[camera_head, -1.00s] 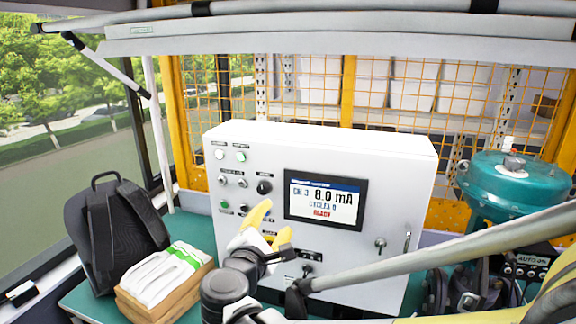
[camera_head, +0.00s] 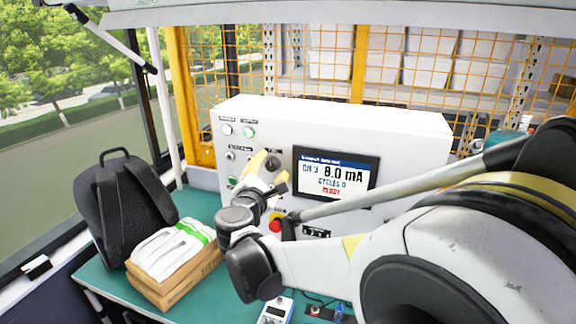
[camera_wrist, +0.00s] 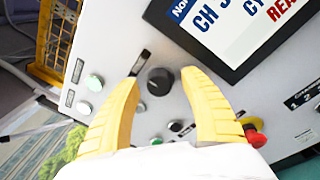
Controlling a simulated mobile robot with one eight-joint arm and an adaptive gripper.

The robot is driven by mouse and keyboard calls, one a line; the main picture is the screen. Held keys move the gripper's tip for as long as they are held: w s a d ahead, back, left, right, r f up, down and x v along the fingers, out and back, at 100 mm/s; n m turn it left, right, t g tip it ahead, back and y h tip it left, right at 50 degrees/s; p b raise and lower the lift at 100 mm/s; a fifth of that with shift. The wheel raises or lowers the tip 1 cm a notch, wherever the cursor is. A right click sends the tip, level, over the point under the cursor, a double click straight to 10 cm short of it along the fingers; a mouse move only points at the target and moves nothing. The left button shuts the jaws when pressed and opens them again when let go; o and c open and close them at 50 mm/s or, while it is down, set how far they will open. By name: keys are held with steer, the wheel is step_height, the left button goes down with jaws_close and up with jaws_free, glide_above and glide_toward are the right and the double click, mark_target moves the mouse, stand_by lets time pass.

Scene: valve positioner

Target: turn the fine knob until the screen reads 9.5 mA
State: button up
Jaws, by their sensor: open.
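The white control box (camera_head: 420,140) has a screen (camera_head: 336,173) that reads CH 3, 8.0 mA, CYCLES 0 and READY in red. A round black knob (camera_wrist: 160,81) sits left of the screen. Its label is unreadable, so I cannot tell whether it is the fine knob. My gripper (camera_head: 269,167) is open and empty, with yellow fingers pointing at the panel. In the wrist view the black knob lies between the fingertips (camera_wrist: 160,78), with a visible gap on each side. I cannot tell how far the tips are from the panel. A smaller dark control (camera_wrist: 176,126) is below it.
A red emergency-type button (camera_wrist: 255,138) with a yellow base is near the right finger. Green and white buttons (camera_wrist: 94,83) are on the left.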

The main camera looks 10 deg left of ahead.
jaws_close()
steer(key=shift+m, duration=0.6)
stand_by(0.4)
steer(key=m+b, duration=0.1)
steer(key=m, duration=0.4)
steer(key=shift+f+t+b, duration=0.15)
steer(key=shift+t+b, duration=0.15)
steer(key=shift+b, duration=0.05)
steer(key=m+h+b, duration=0.1)
steer(key=m, duration=0.5)
stand_by(0.4)
